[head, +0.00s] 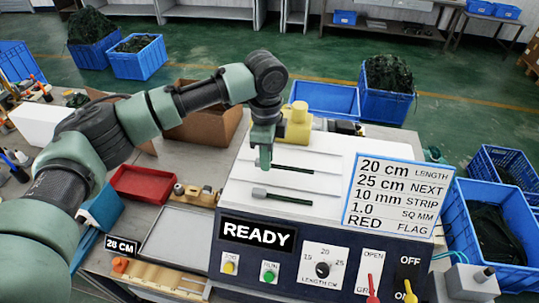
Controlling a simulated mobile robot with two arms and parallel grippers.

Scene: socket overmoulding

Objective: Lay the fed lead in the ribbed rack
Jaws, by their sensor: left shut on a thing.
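My left gripper (264,164) points down over the white top of the feeding machine (330,150). It is shut on the near end of a thin dark lead (294,169), which reaches out to the right just at the machine's top. A second dark piece with a grey end (260,193) lies nearer the front of the top, apart from the gripper. My right gripper is out of view.
The machine's front panel reads READY (258,234). A settings board (388,196) stands at its right. A red tray (155,186), an empty grey tray (178,238) and a cardboard box (205,125) lie left of the machine. Blue crates (325,98) stand behind.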

